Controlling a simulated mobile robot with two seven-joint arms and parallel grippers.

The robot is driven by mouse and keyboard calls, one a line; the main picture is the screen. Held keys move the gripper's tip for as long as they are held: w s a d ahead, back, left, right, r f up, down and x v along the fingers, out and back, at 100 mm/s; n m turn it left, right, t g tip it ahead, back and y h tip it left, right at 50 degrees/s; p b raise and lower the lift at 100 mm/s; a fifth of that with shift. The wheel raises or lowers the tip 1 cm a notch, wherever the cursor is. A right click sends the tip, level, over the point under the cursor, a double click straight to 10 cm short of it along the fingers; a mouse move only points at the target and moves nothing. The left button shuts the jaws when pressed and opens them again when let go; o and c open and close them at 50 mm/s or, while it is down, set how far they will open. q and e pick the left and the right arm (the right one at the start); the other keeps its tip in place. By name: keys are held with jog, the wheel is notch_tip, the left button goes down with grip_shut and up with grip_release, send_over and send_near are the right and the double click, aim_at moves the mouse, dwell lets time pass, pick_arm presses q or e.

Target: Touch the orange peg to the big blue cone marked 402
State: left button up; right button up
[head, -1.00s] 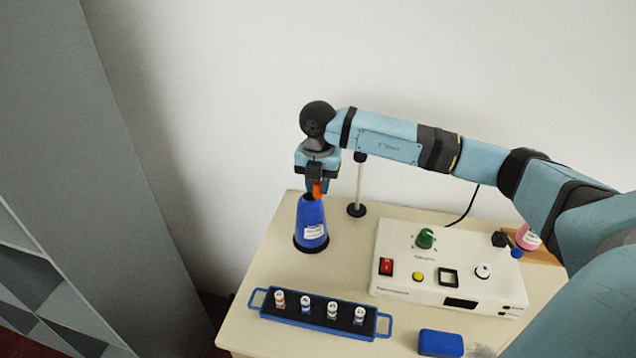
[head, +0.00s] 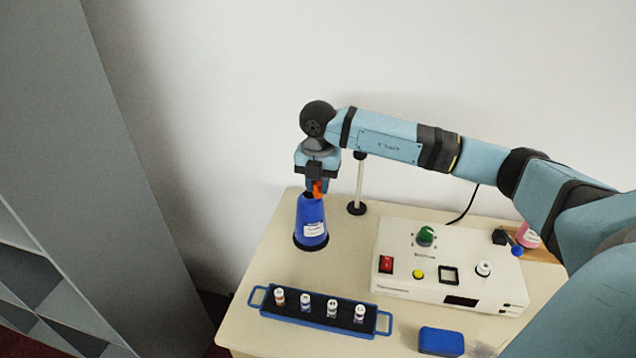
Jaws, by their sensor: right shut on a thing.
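The big blue cone (head: 311,216) stands upright on a dark base at the back left of the table, with a white label too small to read. My right gripper (head: 317,188) points down right over the cone's top. It is shut on the orange peg (head: 318,187), of which a small part shows between the fingers. The peg's lower end is at the cone's top in the picture; whether they touch I cannot tell. My left gripper is not in view.
A blue tray (head: 262,309) with several small vials lies at the table's front left. A white control box (head: 400,288) with a green knob stands right of the cone. A thin post (head: 359,185) stands close behind the cone. A blue block (head: 441,342) lies at the front.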

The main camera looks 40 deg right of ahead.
dwell(0.7)
jog(key=shift+r+p, duration=1.5)
jog(key=shift+r, duration=0.95)
